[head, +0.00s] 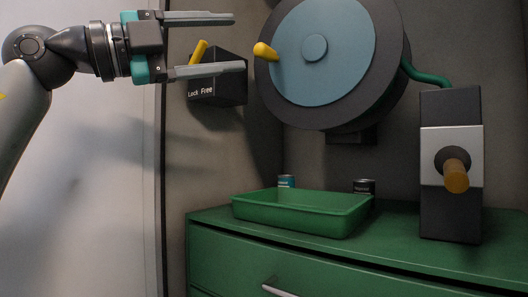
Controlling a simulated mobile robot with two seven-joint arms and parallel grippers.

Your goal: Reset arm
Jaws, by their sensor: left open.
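My left gripper (236,45) is at the upper left, in the air, with its two long grey fingers spread apart and pointing right. Nothing is between the fingers. Its arm comes in from the left edge. The fingertips point toward the large round blue and dark grey disc (340,70) on the wall, and its yellow knob (264,52) appears just right of them. I cannot tell the depth gap between them. My right gripper does not show.
A dark box labelled "Lock" and "Free" (222,92) with a yellow lever (198,52) is partly behind the lower finger. A green tray (300,222) sits on the green cabinet (245,262). Two small cans stand behind it. A dark unit with an orange-brown handle (455,177) stands right.

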